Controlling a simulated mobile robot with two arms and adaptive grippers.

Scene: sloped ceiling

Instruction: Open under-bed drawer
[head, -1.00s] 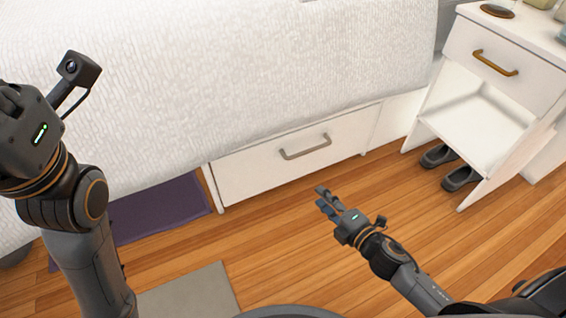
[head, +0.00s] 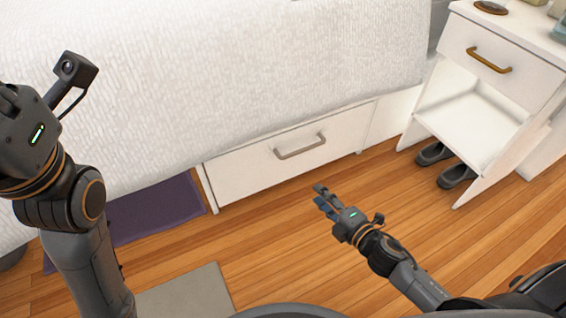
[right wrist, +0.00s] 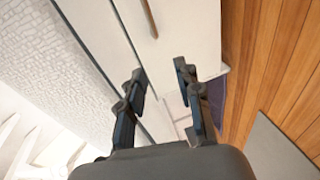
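The white under-bed drawer (head: 250,180) sits below the bed's hanging cover, and its front looks closed. Its metal bar handle (head: 300,147) is on the upper middle of the front. In the right wrist view the handle (right wrist: 149,17) shows at the top edge, beyond the fingertips. My right gripper (head: 321,196) is open and empty. It is in front of the drawer, below the handle in the picture and apart from it. In the right wrist view its two fingers (right wrist: 159,72) are spread. My left gripper's body is at the left edge; its fingers are mostly cut off.
A white nightstand (head: 487,103) with a brass-handled drawer and open shelf stands at right, dark shoes (head: 455,176) beneath it. A purple mat (head: 155,212) and a grey mat (head: 185,295) lie on the wooden floor (head: 290,235).

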